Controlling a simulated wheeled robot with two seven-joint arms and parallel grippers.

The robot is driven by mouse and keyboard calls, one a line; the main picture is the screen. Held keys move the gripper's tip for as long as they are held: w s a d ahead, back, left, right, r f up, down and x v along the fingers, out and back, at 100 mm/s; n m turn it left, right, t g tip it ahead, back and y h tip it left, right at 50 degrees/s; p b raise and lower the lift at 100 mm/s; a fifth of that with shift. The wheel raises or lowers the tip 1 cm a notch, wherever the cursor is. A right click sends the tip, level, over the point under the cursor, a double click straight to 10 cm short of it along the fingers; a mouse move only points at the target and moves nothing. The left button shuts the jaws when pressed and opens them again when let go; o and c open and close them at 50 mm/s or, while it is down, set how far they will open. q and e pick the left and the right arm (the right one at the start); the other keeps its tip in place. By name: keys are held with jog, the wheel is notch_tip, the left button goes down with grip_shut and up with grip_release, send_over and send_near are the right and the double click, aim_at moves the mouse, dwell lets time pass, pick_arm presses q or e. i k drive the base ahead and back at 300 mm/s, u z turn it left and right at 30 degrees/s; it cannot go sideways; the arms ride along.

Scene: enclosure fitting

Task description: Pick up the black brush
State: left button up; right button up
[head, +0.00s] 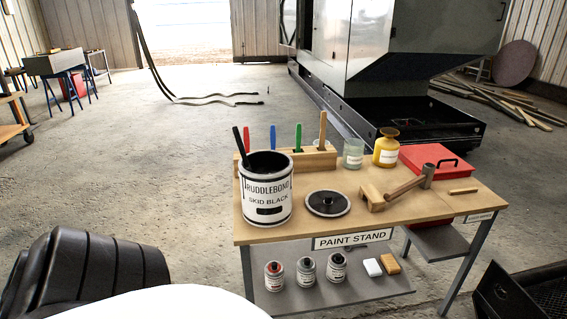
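A black brush handle (240,144) sticks up, tilted, at the left rim of the open paint can (265,195), labelled SKID BLACK. Its lower end is hidden by the can, and I see no bristles. The can stands at the left front of the paint stand table (415,214). Neither of my grippers is in view.
Behind the can, a wooden rack (318,160) holds red, blue, green and wooden handles. A round lid (327,203), a mallet (405,189), jars and a red box (428,158) share the tabletop. A black seat-like object (85,270) is at lower left.

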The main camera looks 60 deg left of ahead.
aim_at(237, 137)
jog(key=u, duration=2.15)
jog(key=k, duration=0.9)
jog(key=u, duration=3.85)
jog(key=i, duration=0.1)
jog(key=z, duration=2.35)
jog(key=i, duration=0.9)
jog(key=z, duration=0.4)
jog(key=i, duration=0.8)
jog(key=z, duration=0.85)
